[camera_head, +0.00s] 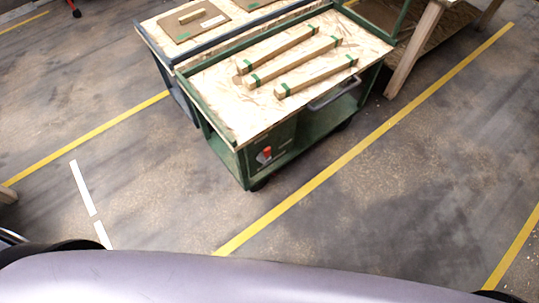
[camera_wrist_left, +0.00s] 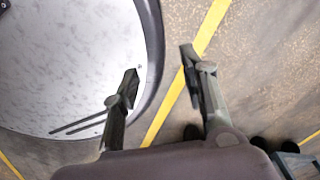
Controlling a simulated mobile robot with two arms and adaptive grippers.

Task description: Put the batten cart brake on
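The batten cart (camera_head: 229,91) is a green-framed cart with a chipboard top, at the upper middle of the head view. Several wooden battens with green bands, such as this one (camera_head: 316,76), lie on it. A red brake handle (camera_head: 265,154) sits on a small plate at the cart's near end. A grey push handle (camera_head: 333,95) is on its right side. My left gripper (camera_wrist_left: 158,66) is open and empty in the left wrist view, above the floor and apart from the cart. My right gripper is in neither view.
A second cart (camera_head: 151,39) stands against the batten cart's left side, with brown panels on top. A wooden trestle leg (camera_head: 412,51) stands to the right. Yellow floor lines (camera_head: 330,170) run past the cart. The floor in front of the cart is clear.

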